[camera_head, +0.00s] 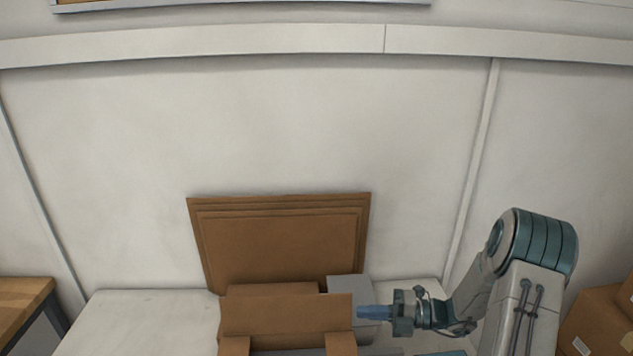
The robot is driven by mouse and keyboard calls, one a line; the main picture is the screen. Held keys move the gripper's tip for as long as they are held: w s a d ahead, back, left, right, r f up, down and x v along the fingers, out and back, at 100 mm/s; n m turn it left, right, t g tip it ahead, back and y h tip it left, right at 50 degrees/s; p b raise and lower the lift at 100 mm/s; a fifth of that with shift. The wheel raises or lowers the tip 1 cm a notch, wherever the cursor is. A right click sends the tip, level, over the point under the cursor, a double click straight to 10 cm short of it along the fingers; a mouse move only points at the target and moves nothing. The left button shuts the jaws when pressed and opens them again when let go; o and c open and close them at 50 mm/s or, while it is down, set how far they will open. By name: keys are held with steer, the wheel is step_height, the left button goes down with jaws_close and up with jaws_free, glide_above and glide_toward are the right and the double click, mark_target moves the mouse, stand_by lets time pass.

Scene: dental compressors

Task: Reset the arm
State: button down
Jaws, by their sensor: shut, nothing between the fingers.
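My arm (535,250) rises at the right of the view and bends down to the left. My gripper (374,312) points left, with its bluish fingers shut and nothing seen between them. It is just right of an open brown cardboard box (287,315) and in front of a grey box-like object (349,289). I cannot tell whether the fingers touch either one.
Flat brown cardboard sheets (280,245) lean against the wall behind the box. A white table (140,318) has clear room at left. A wooden-topped bench (22,300) stands far left. Cardboard boxes (600,322) stand at the right edge, beside my arm.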

steer(key=s+a+r+n+g+h+b, duration=0.1)
steer(key=s+a+r+n+g+h, duration=0.25)
steer(key=n, duration=0.55)
steer(key=s+a+r+n+g+h+b, duration=0.1)
steer(key=s+r+n+g+h+b, duration=0.1)
steer(key=s+n+h, duration=0.4)
steer(key=s+d+r+n+t+h+b, duration=0.1)
steer(key=s+n, duration=0.5)
steer(key=n, duration=0.6)
steer(key=s+d+r+n+t+h+b, duration=0.2)
steer(key=s+d+r+n+t+h, duration=0.1)
steer(key=n, duration=0.8)
steer(key=s+d+t+h, duration=0.1)
steer(key=s+t+h, duration=0.1)
steer(key=s+h, duration=0.1)
steer(key=shift+s+r+n, duration=0.2)
steer(key=shift+s+n, duration=0.1)
steer(key=shift+n, duration=0.1)
